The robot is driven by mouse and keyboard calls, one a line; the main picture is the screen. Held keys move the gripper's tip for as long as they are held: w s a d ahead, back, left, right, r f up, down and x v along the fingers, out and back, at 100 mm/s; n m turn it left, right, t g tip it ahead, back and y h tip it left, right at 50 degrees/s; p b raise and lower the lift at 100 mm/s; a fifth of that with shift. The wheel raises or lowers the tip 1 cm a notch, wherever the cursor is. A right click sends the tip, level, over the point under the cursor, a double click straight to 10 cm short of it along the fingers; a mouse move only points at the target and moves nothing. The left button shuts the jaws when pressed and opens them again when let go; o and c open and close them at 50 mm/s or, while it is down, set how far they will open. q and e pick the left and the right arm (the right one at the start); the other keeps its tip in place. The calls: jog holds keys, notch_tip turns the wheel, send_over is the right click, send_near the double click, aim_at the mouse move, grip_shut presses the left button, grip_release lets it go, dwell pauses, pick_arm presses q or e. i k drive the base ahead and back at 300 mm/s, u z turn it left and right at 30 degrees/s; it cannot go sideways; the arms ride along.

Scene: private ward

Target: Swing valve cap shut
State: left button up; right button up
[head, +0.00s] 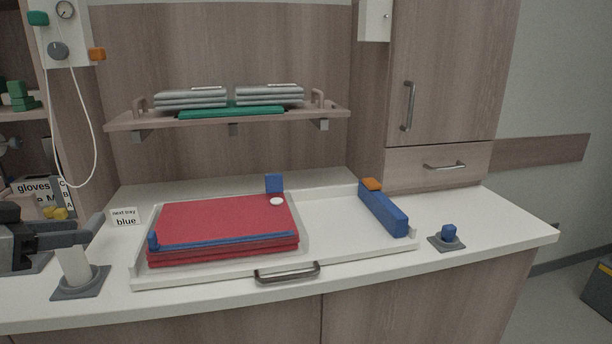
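A red pad (225,223) lies stacked in the white tray on the counter, with a blue band along its front edge. A small white disc (276,201) sits on its far right corner, with an upright blue block (274,184) just behind it. I cannot tell for certain which of these is the valve cap. My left gripper (88,230) is at the far left, well away from the disc. Its grey fingers look apart, above a pale post on a grey base (80,284); the post's top is hidden by a finger. My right gripper is not in view.
The white tray (345,248) has free floor right of the pad. A blue bar (384,211) with an orange end lies along its right side. A blue knob (448,231) stands farther right. A shelf (335,114) overhangs the back.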

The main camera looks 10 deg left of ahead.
aim_at(273, 182)
jog(key=z, duration=3.15)
jog(key=k, duration=1.65)
jog(key=u, duration=1.5)
jog(key=i, duration=0.5)
jog(key=u, duration=0.05)
